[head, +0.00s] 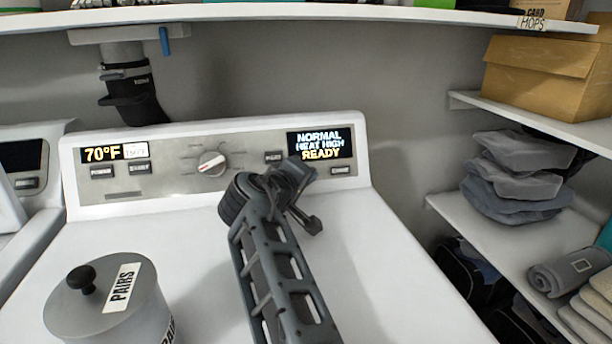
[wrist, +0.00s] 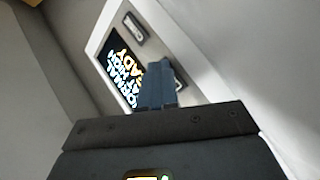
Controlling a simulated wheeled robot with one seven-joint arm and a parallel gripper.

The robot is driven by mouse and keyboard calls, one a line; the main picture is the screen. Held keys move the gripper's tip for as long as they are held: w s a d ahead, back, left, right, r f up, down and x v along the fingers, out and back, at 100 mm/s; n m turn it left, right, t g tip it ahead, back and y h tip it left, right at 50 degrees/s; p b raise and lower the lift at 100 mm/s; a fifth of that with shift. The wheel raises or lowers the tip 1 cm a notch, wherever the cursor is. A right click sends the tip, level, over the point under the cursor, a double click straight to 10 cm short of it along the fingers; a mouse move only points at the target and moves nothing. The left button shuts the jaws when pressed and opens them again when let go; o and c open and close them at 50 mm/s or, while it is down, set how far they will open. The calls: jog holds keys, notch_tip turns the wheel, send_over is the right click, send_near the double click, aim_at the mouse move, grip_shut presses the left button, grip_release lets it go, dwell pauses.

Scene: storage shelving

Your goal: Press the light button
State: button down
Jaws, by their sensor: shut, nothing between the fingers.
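The control panel (head: 235,165) of a white dryer-like machine has several small dark buttons. One button (head: 273,157) sits left of the right-hand display, partly beside my arm. Another button (head: 341,170) sits under that display, and a button also shows in the wrist view (wrist: 134,28). I cannot read clearly which one is marked light. My gripper (head: 300,170) is in front of the panel's right part, just below the display; in the wrist view its shut fingers (wrist: 160,72) point toward the panel, with nothing held. Whether the tips touch the panel is unclear.
The right display (head: 320,144) reads "NORMAL HEAT HIGH READY". A round dial (head: 211,164) and a left display (head: 114,153) share the panel. A lidded "PAIRS" canister (head: 110,300) stands on the machine top. Shelves (head: 480,215) with folded cloth stand right; an upper shelf (head: 300,12) overhangs.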

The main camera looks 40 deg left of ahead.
jog(key=shift+w+a, duration=0.1)
jog(key=shift+a, duration=0.05)
dwell(0.7)
jog(key=shift+s+d+r+p, duration=0.35)
jog(key=shift+s+d+p, duration=0.2)
jog(key=shift+p, duration=0.25)
jog(key=p, duration=0.1)
jog(key=s+d+r+p, duration=0.1)
jog(key=p, duration=0.1)
jog(key=shift+d+r, duration=0.1)
jog(key=shift+d, duration=0.2)
jog(key=s+d+p, duration=0.1)
jog(key=d+r+p, duration=0.1)
jog(key=shift+s+p, duration=0.4)
jog(key=shift+f, duration=0.1)
